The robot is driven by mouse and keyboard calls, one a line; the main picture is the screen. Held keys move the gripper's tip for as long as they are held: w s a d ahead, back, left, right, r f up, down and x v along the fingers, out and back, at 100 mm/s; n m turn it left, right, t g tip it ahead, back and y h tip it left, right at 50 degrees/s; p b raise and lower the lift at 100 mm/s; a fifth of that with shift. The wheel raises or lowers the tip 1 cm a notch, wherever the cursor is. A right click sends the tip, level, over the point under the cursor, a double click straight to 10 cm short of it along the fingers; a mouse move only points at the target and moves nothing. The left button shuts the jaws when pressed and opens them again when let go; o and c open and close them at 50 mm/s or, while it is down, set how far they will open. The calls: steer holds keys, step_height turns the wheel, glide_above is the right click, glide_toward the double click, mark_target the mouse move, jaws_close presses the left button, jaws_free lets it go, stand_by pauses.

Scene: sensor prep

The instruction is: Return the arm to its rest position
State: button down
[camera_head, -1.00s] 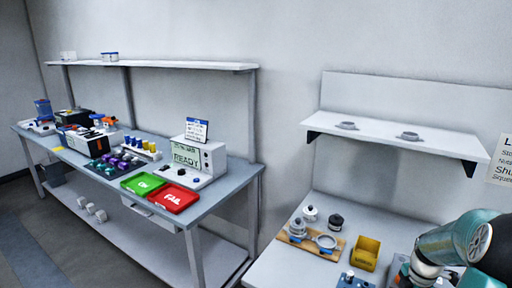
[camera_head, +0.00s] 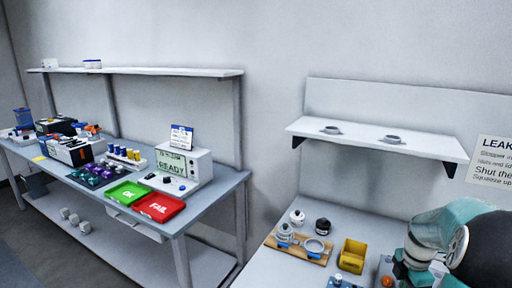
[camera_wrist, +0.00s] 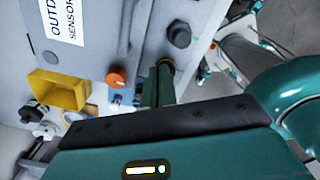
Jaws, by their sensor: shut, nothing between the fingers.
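My arm (camera_head: 440,225), teal with a dark part, shows at the lower right of the head view, over the right-hand bench. My gripper (camera_wrist: 158,82) shows in the wrist view as dark green fingers held together with nothing between them. In that view it lies over or near a pale panel with an orange knob (camera_wrist: 116,77) and a dark knob (camera_wrist: 180,36). I cannot tell its exact height above these. The gripper is hidden in the head view.
On the right-hand bench (camera_head: 262,276) stand a yellow bin (camera_head: 353,255) and a wooden board (camera_head: 277,245) with round parts. A wall shelf (camera_head: 360,138) is above. The left bench holds a green tray (camera_head: 127,192), a red tray (camera_head: 159,207) and a READY device (camera_head: 184,168).

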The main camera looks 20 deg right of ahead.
steer(key=shift+r, duration=0.15)
steer(key=w+a+r+m+t+h, duration=0.1)
steer(key=w+a+r+m, duration=0.1)
steer(key=a+r, duration=0.35)
steer(key=w+a+r+m, duration=0.2)
steer(key=a, duration=0.7)
steer(key=w+a+r+m+t+h, duration=0.1)
steer(key=w+a+r+m, duration=0.1)
steer(key=a+r, duration=0.35)
steer(key=s+a+r+m+t+y, duration=0.1)
steer(key=s+a+m, duration=0.3)
steer(key=a, duration=0.6)
steer(key=s+a+r+m+t+y, duration=0.1)
steer(key=s+a+m, duration=0.3)
steer(key=a, duration=0.6)
steer(key=shift+a+r+t, duration=0.2)
steer(key=shift+t, duration=0.6)
